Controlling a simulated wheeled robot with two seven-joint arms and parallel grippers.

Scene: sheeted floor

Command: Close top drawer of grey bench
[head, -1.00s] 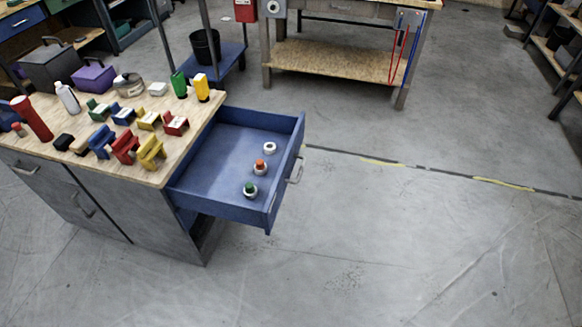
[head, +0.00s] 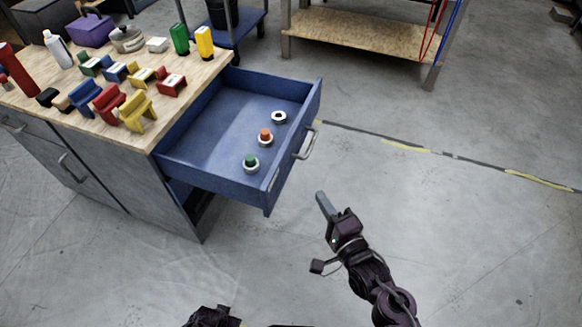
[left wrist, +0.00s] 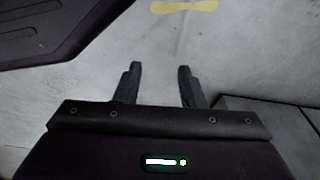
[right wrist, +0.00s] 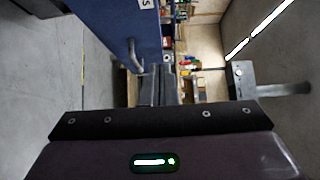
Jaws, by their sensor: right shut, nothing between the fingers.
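The grey bench (head: 122,192) has its blue top drawer (head: 205,138) pulled far out. The drawer holds a green-topped, an orange-topped and a white round piece. Its metal handle (head: 306,143) is on the front face. My right gripper (head: 322,198) is shut and empty, in front of the drawer and nearer to me than the handle, apart from it. In the right wrist view the blue drawer front (right wrist: 118,18) and handle (right wrist: 134,56) show just beyond the shut fingers (right wrist: 157,88). My left gripper (left wrist: 160,68) is open and empty over the floor.
The bench top (head: 205,82) carries coloured blocks, bottles and boxes. A wooden-shelved workbench (head: 365,30) stands at the back. The floor (head: 470,220) to the right of the drawer is clear.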

